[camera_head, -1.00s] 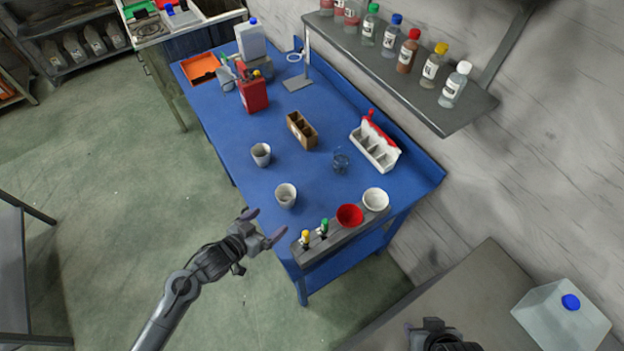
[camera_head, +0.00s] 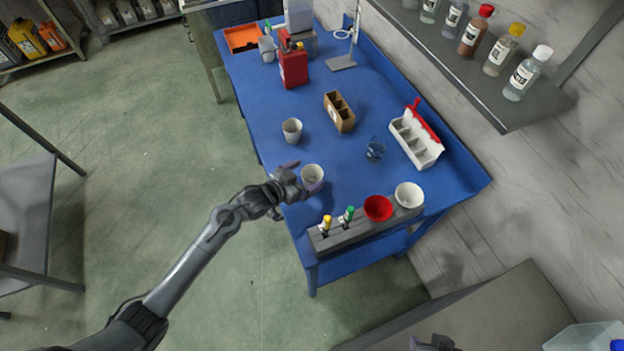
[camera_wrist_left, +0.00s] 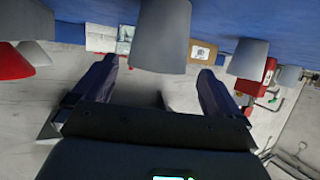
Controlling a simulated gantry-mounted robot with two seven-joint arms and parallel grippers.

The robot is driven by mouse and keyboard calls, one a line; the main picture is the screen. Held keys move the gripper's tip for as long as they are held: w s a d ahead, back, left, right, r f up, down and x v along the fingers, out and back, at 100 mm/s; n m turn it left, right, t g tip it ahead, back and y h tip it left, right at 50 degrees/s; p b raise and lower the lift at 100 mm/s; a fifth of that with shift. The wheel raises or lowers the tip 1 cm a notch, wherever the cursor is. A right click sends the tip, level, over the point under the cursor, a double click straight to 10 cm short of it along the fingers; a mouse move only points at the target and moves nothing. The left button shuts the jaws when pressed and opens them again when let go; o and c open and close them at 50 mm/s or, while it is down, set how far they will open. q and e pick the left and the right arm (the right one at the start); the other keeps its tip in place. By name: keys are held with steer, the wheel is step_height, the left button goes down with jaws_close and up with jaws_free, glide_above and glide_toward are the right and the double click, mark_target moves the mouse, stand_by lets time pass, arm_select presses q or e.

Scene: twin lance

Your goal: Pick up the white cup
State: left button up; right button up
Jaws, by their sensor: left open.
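A white cup (camera_head: 313,174) stands upright near the left edge of the blue table. My left gripper (camera_head: 303,177) is open, with one finger on each side of this cup. In the left wrist view the same cup (camera_wrist_left: 161,38) shows between the open fingertips (camera_wrist_left: 155,75), with a gap on either side. A second white cup (camera_head: 292,129) stands farther back on the table; a similar cup shows right of the fingers in the wrist view (camera_wrist_left: 249,60). Only a dark part of my right gripper (camera_head: 435,344) shows at the bottom edge; its fingers cannot be made out.
A grey rack (camera_head: 345,234) holds a red cone (camera_head: 378,208), a white cone (camera_head: 408,195) and two capped tubes. A clear beaker (camera_head: 376,149), a brown box (camera_head: 340,112), a white divided bin (camera_head: 415,140) and a red can (camera_head: 293,66) stand on the table (camera_head: 262,113).

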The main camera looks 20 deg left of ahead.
mark_target(319, 170)
arm_select(q)
steer(key=x, duration=0.5)
steer(key=shift+s+d+b, duration=0.1)
steer(key=shift+d+b, duration=0.05)
steer(key=shift+b, duration=0.15)
steer(key=c, duration=1.1)
